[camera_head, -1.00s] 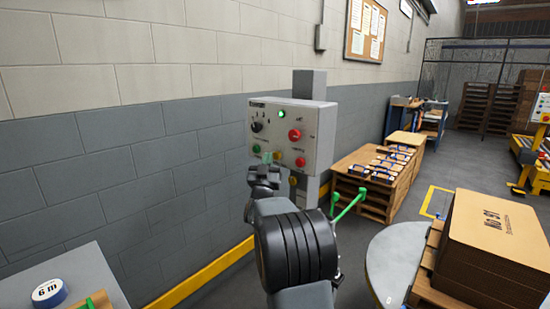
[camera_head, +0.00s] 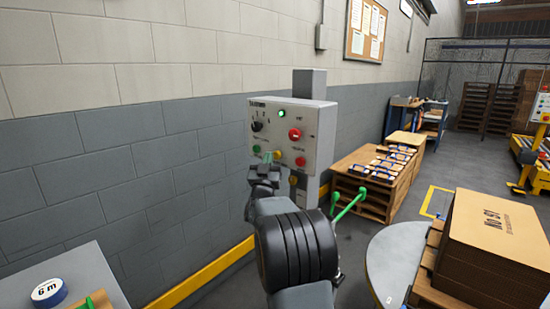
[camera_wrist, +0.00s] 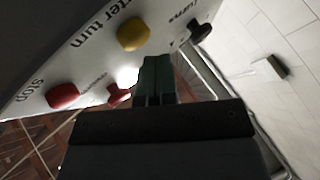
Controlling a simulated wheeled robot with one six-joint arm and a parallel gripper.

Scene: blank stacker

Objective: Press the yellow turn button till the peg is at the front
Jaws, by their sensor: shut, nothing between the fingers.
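The yellow turn button (camera_head: 277,154) is on the lower part of a grey control box (camera_head: 318,140). In the wrist view the yellow button (camera_wrist: 132,33) stands out from the panel beside the lettering "turn". My gripper (camera_head: 267,158) is shut and empty, close in front of the panel, just left of the yellow button in the head view. In the wrist view its dark green fingertips (camera_wrist: 157,62) are beside and below the yellow button, with a gap in the picture; contact is not visible. I cannot make out the peg.
Near the yellow button are a red stop button (camera_wrist: 62,96), another red button (camera_wrist: 118,95) and a black knob (camera_wrist: 201,27). A green lamp (camera_head: 282,114) is lit. A round grey table (camera_head: 385,255) and stacked cardboard (camera_head: 490,240) stand at right.

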